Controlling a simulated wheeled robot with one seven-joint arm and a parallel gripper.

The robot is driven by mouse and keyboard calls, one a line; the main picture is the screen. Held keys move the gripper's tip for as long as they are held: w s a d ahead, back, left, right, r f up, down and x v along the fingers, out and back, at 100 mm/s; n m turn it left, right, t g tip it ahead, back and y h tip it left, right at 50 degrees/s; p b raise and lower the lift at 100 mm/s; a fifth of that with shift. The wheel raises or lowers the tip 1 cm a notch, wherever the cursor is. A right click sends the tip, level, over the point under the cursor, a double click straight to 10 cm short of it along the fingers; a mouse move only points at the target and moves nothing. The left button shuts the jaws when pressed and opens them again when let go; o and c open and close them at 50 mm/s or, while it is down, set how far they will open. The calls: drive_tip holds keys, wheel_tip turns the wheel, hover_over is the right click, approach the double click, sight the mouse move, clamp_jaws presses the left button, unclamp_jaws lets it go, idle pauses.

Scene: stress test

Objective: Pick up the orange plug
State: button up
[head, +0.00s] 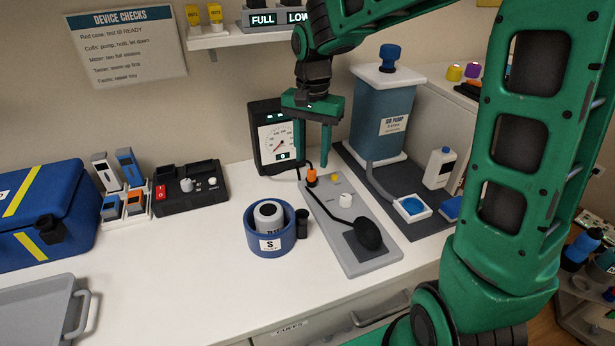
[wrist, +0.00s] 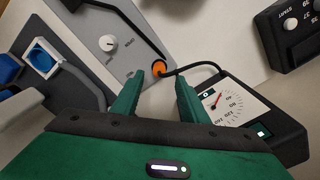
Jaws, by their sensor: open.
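The orange plug (head: 311,176) stands upright at the back end of a grey panel (head: 327,235), with a black cable running from it to the gauge box (head: 278,139). In the wrist view the orange plug (wrist: 158,68) shows just beyond and between my fingertips. My gripper (head: 313,160) is open and empty, pointing down over the back of the panel.
A white knob (head: 346,200) and a black bulb (head: 368,233) sit on the panel. The blue air pump (head: 382,115) stands behind right. A blue ring holder (head: 270,243) with a cylinder inside is to the left.

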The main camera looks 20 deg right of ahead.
sight(311, 169)
drive_tip(key=shift+s+a+f, duration=0.1)
drive_tip(key=shift+s+f, duration=0.05)
drive_tip(key=shift+f, duration=1.7)
clamp_jaws()
drive_tip(key=shift+r, duration=0.1)
